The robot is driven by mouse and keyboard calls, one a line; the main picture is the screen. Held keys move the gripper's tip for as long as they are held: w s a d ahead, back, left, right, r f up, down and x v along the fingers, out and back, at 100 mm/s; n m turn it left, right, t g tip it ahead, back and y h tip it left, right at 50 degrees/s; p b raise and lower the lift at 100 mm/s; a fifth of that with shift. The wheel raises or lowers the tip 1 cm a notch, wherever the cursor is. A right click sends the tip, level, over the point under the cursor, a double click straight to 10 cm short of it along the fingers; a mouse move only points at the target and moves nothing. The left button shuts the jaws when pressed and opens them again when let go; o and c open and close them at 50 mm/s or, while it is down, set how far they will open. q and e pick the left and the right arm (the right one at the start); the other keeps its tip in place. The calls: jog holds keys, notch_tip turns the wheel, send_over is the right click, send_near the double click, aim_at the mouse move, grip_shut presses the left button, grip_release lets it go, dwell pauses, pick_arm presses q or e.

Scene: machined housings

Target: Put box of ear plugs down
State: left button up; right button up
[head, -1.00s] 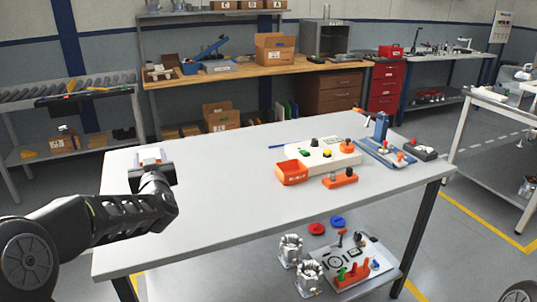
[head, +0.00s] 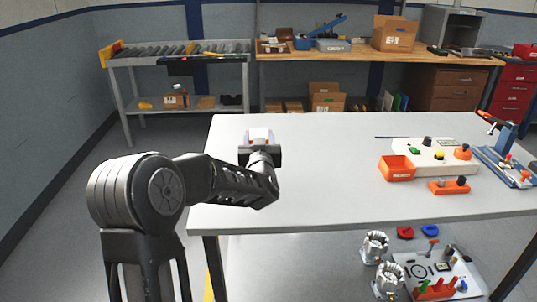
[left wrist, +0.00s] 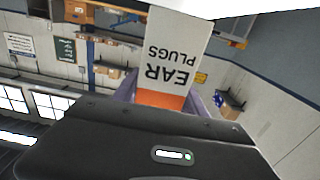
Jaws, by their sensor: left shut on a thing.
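The box of ear plugs (left wrist: 172,62) is white with an orange band and shows upside down in the left wrist view, its lettering readable. It also shows in the head view (head: 259,133), small and partly hidden by the gripper, over the far left part of the grey table (head: 320,150). My left gripper (head: 259,143) is shut on the box; its purple-grey fingers lie on both sides of it in the left wrist view. I cannot tell whether the box touches the table. My right gripper is not in view.
An orange bin (head: 397,168), a white panel with knobs (head: 430,155) and an orange block (head: 449,187) stand on the table's right part. The table's middle is clear. Metal housings (head: 375,246) sit on the lower shelf. A roller rack (head: 180,52) stands behind.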

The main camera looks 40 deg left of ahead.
pick_arm(q)
jog(key=shift+f, duration=1)
jog(key=shift+f, duration=1.9)
jog(key=shift+s+f+b, duration=0.1)
jog(key=shift+f+b, duration=0.35)
jog(key=shift+b, duration=0.2)
